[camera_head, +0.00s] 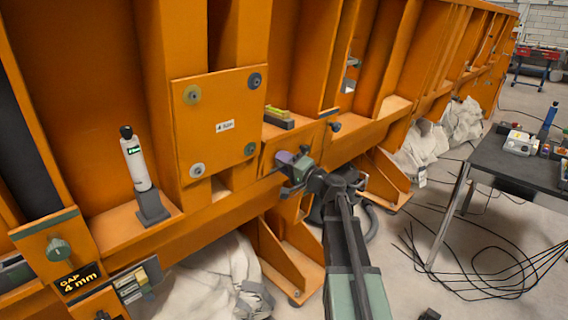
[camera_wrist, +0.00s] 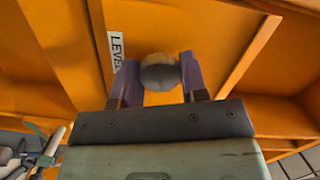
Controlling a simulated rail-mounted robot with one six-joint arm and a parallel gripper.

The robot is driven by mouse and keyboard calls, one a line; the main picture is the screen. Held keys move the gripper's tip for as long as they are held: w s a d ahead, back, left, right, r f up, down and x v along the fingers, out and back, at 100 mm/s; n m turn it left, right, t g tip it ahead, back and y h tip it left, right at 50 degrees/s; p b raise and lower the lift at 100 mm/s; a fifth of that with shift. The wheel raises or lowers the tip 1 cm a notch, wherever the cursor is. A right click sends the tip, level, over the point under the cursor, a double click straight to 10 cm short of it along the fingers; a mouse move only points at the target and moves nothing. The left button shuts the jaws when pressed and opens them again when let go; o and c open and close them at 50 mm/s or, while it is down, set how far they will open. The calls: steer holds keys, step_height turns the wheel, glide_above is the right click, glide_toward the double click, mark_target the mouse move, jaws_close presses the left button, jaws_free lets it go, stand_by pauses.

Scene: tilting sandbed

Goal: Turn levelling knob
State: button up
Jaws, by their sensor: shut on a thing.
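The levelling knob (camera_wrist: 159,72) is a round, brownish-grey knob on the orange frame, beside a white label that reads "LEVE", partly cut off. My gripper (camera_wrist: 158,80) has its two purple-grey fingers on either side of the knob and is shut on it. In the head view my gripper (camera_head: 291,160) reaches the orange beam at the middle of the picture. There the knob is hidden behind the fingers. A spirit level (camera_head: 279,118) with a yellow-green body lies on the ledge just above my gripper.
A bolted orange plate (camera_head: 220,123) stands left of my gripper. A white bottle-like device (camera_head: 136,162) stands on the ledge farther left. A small dark knob (camera_head: 334,126) sits to the right. A dark table (camera_head: 520,162) stands at the right, with cables (camera_head: 490,280) on the floor.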

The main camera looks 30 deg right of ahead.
steer(key=shift+m, duration=0.3)
steer(key=shift+m+t+b, duration=0.3)
steer(key=shift+m+b, duration=0.35)
steer(key=shift+m, duration=2.55)
steer(key=o, duration=0.9)
steer(key=b+v, duration=0.2)
steer(key=v, duration=0.8)
steer(key=shift+s+d+f, duration=0.2)
steer(key=shift+s+d, duration=0.05)
steer(key=shift+s, duration=0.05)
